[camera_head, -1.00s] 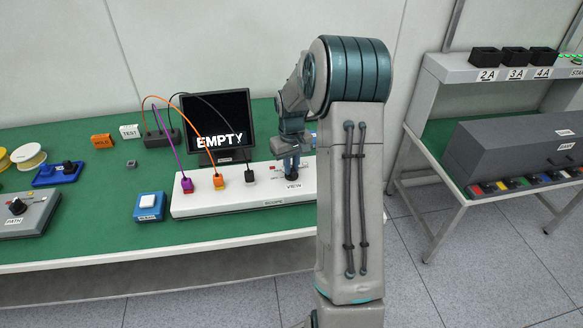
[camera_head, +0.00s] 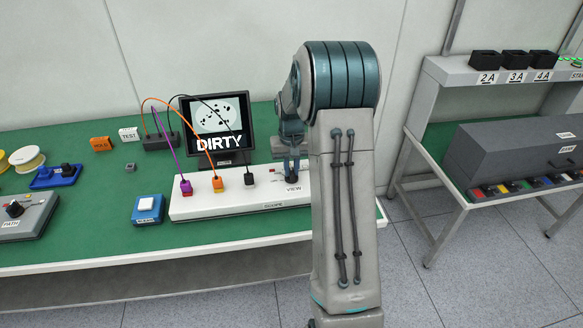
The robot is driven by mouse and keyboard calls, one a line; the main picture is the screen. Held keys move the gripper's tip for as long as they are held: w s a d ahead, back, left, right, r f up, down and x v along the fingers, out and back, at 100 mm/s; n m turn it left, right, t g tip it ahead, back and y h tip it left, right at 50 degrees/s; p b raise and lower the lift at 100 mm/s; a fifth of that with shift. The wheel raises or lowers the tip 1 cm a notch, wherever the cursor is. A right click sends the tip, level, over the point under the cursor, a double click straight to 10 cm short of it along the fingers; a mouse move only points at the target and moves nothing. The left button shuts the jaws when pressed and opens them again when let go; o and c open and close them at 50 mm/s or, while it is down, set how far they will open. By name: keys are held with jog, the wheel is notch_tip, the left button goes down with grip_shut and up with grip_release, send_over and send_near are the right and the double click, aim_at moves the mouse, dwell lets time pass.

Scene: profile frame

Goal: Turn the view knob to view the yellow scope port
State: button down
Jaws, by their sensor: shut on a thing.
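The view knob (camera_head: 294,179) is a dark knob on the right part of the white scope box (camera_head: 230,204), above the label VIEW. My gripper (camera_head: 292,166) points down and is shut on the knob. The knob's pointer and the marks around it are mostly hidden by my gripper and arm. The monitor (camera_head: 218,128) behind the box shows a pale disc with dark specks and the word DIRTY. Three plugs sit in the box: one with a purple cable (camera_head: 186,187), one orange (camera_head: 218,184) and one black (camera_head: 249,179). I cannot make out a yellow port.
A blue button box (camera_head: 148,208) stands left of the scope box. A grey PATH box (camera_head: 22,215) is at the far left. A second bench (camera_head: 440,160) is at the right.

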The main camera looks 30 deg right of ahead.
aim_at(292, 170)
jog(key=c, duration=1.4)
grip_release()
jog(key=shift+c, duration=0.2)
notch_tip(292, 170, up, 14)
jog(key=s+a+r+n+t, duration=0.2)
jog(key=s+a+r, duration=0.1)
jog(key=s+a, duration=0.85)
jog(key=s+a+f, duration=0.2)
jog(key=s, duration=0.5)
jog(key=s+a+f+n, duration=0.1)
jog(key=s+a+f, duration=0.1)
jog(key=s, duration=0.5)
jog(key=shift+a+t, duration=0.15)
jog(key=shift+t, duration=0.25)
